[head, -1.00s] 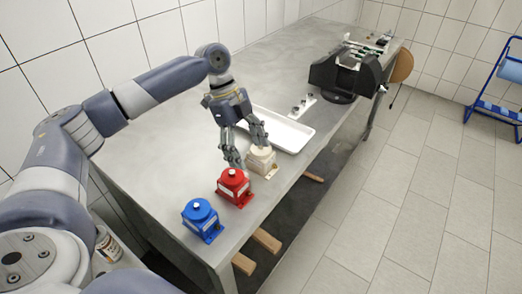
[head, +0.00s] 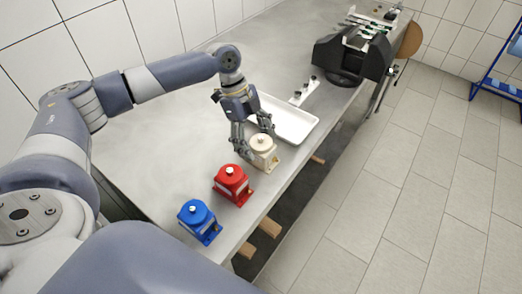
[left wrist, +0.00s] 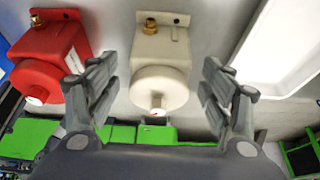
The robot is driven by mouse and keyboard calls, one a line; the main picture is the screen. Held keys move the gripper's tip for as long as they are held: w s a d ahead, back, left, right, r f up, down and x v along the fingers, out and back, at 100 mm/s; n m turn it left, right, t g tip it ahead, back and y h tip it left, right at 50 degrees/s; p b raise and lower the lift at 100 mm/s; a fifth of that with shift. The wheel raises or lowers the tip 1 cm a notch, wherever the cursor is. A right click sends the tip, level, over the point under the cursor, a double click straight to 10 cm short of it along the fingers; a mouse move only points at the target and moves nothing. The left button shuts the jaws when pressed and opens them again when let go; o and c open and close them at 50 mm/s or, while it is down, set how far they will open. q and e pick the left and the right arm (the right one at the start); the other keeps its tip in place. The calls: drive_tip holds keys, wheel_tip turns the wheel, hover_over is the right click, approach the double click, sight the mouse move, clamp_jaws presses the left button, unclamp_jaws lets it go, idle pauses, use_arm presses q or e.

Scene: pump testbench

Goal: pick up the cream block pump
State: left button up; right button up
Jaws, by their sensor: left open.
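The cream block pump (head: 264,151) stands upright on the metal bench near its front edge, in the head view. It also shows in the left wrist view (left wrist: 160,62), centred between the fingers. My left gripper (head: 256,138) is open, with its fingers on either side of the cream pump's top. In the left wrist view the left gripper's fingers (left wrist: 158,95) are spread with a gap to the pump on both sides. I cannot tell its exact height over the pump. My right gripper is not in view.
A red pump (head: 232,184) stands close beside the cream one, and a blue pump (head: 199,220) stands beyond it. A white tray (head: 303,133) lies just behind the cream pump. A black machine (head: 352,55) stands farther along the bench (head: 165,150).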

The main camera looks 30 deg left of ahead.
sight(267, 162)
use_arm(q)
drive_tip(key=p+x, duration=0.1)
drive_tip(key=x, duration=0.2)
drive_tip(key=shift+d+f, duration=0.25)
drive_tip(key=shift+f, duration=0.1)
drive_tip(key=c, duration=1.7)
drive_tip(key=shift+w+r, duration=0.1)
drive_tip(key=shift+r, duration=0.05)
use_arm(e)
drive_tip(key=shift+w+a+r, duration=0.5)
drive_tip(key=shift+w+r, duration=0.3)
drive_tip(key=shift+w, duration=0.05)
